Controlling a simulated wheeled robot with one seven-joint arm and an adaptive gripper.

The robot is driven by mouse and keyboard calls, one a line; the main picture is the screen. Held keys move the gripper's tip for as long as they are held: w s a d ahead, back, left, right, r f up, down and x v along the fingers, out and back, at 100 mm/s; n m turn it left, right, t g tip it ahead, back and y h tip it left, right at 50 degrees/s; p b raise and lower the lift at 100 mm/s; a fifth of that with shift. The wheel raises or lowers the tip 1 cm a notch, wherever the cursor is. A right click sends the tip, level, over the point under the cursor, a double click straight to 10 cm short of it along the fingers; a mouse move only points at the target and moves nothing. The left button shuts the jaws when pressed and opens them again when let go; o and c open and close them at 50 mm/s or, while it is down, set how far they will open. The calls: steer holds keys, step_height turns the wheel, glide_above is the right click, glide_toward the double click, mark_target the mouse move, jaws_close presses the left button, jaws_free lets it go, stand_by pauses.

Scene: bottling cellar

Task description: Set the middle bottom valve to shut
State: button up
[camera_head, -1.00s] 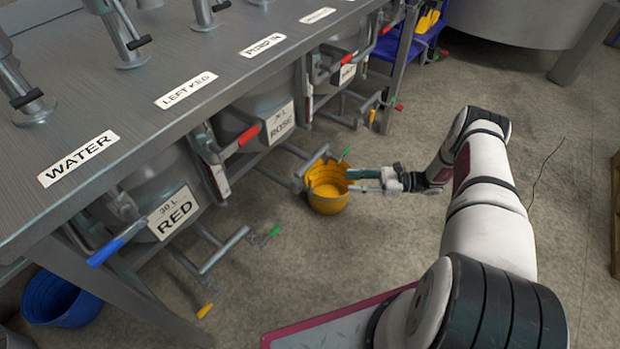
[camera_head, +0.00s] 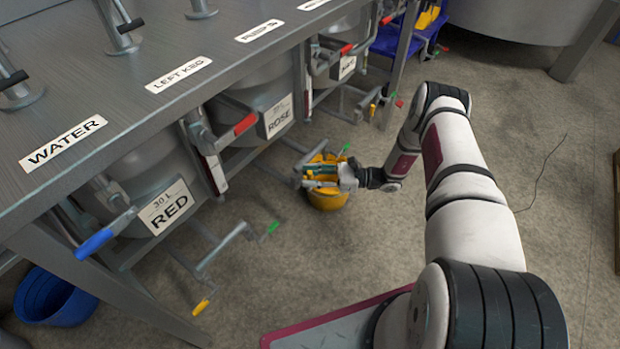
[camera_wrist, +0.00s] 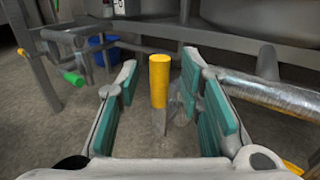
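My gripper (camera_head: 312,176) is open over the yellow bucket (camera_head: 330,198), below the ROSE keg (camera_head: 276,116). In the wrist view, the teal-padded fingers of my gripper (camera_wrist: 160,100) stand apart on both sides of a yellow valve handle (camera_wrist: 159,80). The handle points up, and I see a gap on both sides of it. In the head view I cannot make this handle out. A green-tipped handle (camera_head: 343,150) sits just above the bucket on the same middle pipework.
The left bottom pipe has a yellow tip (camera_head: 201,306) and a green tip (camera_head: 272,228). A steel pipe (camera_wrist: 265,90) runs close on the right in the wrist view. A blue bucket (camera_head: 54,297) stands under the bench (camera_head: 120,95).

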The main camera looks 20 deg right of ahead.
steer(key=shift+w+a, duration=0.1)
steer(key=shift+a, duration=0.2)
jaws_close()
